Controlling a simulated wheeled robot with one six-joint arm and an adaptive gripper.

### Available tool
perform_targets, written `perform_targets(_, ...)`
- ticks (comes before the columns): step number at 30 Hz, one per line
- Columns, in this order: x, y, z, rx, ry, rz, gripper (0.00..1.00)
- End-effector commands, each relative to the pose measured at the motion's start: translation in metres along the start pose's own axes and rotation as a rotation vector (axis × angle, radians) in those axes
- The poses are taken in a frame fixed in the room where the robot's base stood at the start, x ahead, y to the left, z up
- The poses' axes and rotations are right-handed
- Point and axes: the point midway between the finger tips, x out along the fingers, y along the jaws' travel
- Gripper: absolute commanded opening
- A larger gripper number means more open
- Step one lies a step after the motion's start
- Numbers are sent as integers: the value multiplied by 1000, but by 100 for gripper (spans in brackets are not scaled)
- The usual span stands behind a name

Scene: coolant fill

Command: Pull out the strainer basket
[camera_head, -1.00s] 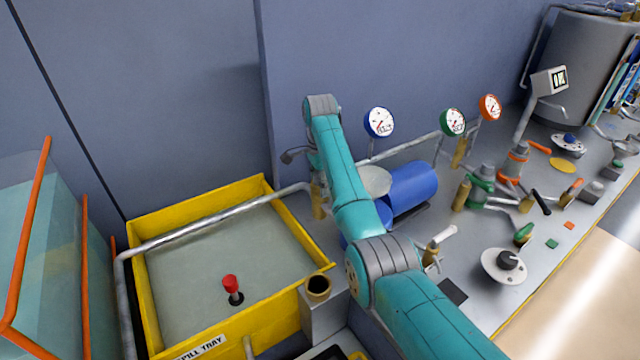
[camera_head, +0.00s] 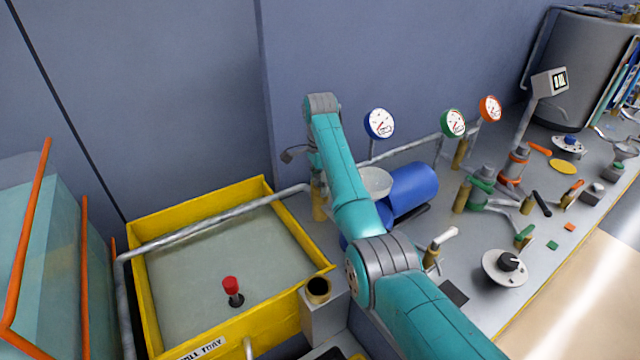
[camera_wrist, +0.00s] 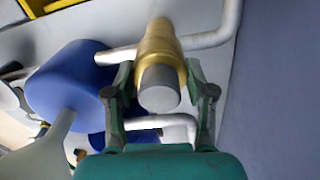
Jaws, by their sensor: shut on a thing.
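In the wrist view my gripper (camera_wrist: 160,78) has one finger on each side of the grey round end of the strainer basket (camera_wrist: 159,92). It is shut on this end. The grey end sits in line with a brass cylinder (camera_wrist: 160,42), the strainer housing, with no clear gap between them. A pale pipe runs out from both sides of the housing. In the head view the brass housing (camera_head: 319,205) shows only partly beside my arm, near the tray's back right corner.
A yellow spill tray (camera_head: 150,317) with a red-topped plug (camera_head: 231,284) lies left. A blue-rimmed gauge (camera_head: 379,123), pipes and valves line the bench to the right. The wall (camera_head: 190,90) is close behind.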

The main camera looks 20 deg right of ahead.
Motion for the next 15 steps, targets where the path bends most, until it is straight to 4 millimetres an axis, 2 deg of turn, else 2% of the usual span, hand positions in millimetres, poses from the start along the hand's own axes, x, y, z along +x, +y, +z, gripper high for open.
perform_targets(1,-9,-3,-1,2,2,-13,10)
perform_targets(8,-10,-3,-1,2,3,-15,10)
perform_targets(9,-10,-3,-1,2,3,-16,64)
perform_targets(11,-9,-3,-1,2,3,-15,79)
perform_targets(12,-8,-3,-1,2,2,-13,84)
perform_targets(15,-6,-2,-1,1,2,-10,84)
